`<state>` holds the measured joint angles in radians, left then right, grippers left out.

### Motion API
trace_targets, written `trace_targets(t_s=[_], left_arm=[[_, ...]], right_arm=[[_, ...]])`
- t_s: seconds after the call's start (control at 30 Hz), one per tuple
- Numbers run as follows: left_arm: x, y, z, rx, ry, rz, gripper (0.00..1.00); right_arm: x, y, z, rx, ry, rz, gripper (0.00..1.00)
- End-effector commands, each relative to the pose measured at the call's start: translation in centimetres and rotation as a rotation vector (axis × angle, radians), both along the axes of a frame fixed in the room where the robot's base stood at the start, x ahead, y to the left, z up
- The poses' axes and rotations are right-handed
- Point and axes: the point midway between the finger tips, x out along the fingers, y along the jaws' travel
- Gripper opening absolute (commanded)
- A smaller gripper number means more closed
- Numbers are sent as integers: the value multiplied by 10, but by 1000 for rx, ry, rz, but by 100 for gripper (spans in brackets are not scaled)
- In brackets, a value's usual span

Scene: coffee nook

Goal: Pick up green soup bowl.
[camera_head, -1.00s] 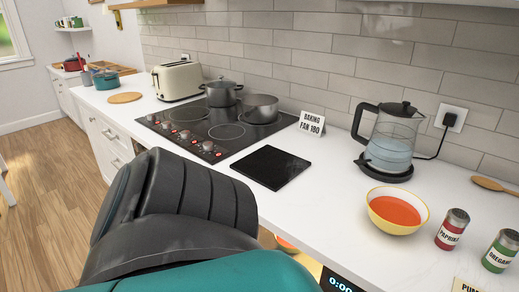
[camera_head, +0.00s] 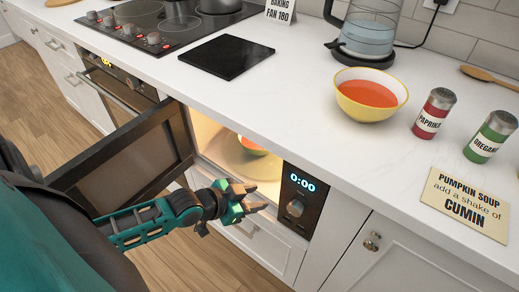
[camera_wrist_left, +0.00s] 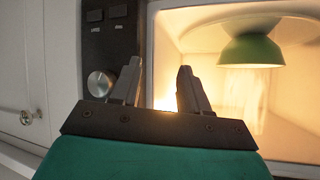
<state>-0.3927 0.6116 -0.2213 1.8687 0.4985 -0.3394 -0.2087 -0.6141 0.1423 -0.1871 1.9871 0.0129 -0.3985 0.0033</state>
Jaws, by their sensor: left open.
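The green soup bowl (camera_head: 254,147) stands inside the lit, open microwave, with orange soup in it; in the head view the microwave's top edge hides part of it. In the left wrist view the bowl (camera_wrist_left: 250,50) shows green at the upper right, beyond my fingers and to their right. My left gripper (camera_head: 254,196) is open and empty, just in front of the microwave opening near its control panel. Its two spread fingers (camera_wrist_left: 158,78) show in the left wrist view, apart from the bowl. My right gripper is not in view.
The microwave door (camera_head: 130,160) hangs open on the left, close to my left arm. The control panel (camera_head: 299,200) borders the opening on the right. On the counter above are a yellow bowl of soup (camera_head: 351,111), a paprika shaker (camera_head: 433,116), an oregano shaker (camera_head: 490,138) and a kettle (camera_head: 368,35).

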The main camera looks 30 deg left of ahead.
Motion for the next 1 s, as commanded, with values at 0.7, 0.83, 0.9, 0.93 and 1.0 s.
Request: trace_targets(t_s=[0.7,0.83,0.9,0.93,1.0], left_arm=[[99,118,21,196,-36,-108,45],[116,111,7,195,-36,-108,45],[124,108,1,195,-35,-110,45],[127,108,-2,197,-35,-108,45],[133,105,-7,198,-34,-109,45]], right_arm=[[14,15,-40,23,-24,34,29],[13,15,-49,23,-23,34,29],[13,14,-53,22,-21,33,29],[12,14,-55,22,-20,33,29],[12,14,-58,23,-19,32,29]])
